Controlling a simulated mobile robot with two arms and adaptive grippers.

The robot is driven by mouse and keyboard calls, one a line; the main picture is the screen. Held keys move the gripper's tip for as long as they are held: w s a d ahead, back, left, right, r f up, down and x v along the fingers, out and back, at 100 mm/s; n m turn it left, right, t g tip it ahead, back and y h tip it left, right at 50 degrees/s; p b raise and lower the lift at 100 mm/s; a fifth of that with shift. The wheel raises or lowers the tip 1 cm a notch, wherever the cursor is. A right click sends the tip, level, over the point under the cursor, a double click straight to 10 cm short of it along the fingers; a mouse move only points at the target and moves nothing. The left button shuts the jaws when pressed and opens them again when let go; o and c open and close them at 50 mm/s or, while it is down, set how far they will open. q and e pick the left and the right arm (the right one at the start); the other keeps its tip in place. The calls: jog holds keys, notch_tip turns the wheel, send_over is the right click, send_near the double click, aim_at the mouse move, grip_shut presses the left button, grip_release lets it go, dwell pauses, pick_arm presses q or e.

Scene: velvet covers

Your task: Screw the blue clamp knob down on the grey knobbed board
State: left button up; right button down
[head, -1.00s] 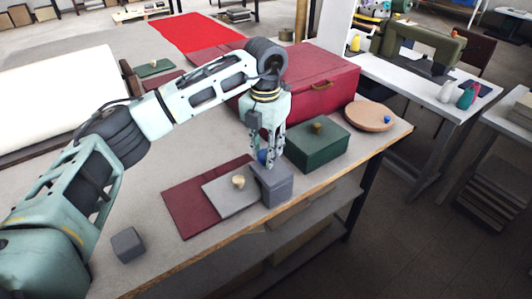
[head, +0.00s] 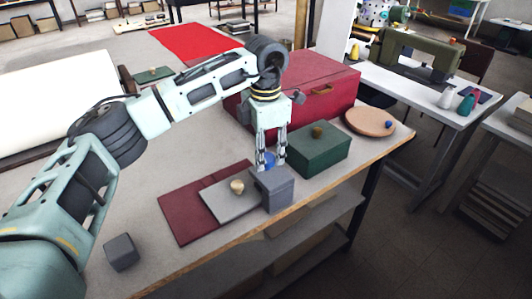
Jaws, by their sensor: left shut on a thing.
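The grey board (head: 224,205) with a pale round knob (head: 237,186) lies on a dark red panel (head: 185,215) near the table's front edge. A grey block (head: 273,190) stands at the board's right end. The blue clamp knob (head: 269,159) shows just behind the block, between the fingers of my left gripper (head: 271,165). That gripper points straight down and is shut on the knob. The block hides the knob's underside, so I cannot tell how it meets the board. My right gripper is not in view.
A green box (head: 318,153) stands close to the right of the gripper, with a red case (head: 325,92) behind. A round wooden board (head: 370,121) with a small blue knob (head: 388,124) lies farther right. A dark grey cube (head: 121,251) sits front left. The table's left middle is clear.

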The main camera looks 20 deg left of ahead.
pick_arm(q)
jog(key=shift+w+a+r, duration=0.2)
jog(key=shift+w+r, duration=0.05)
jog(key=shift+r, duration=0.05)
jog(key=o, duration=1)
jog(key=shift+a+f, duration=0.1)
jog(key=shift+f, duration=0.1)
jog(key=shift+r, duration=0.25)
notch_tip(320, 180, up, 12)
jog(key=shift+f, duration=0.25)
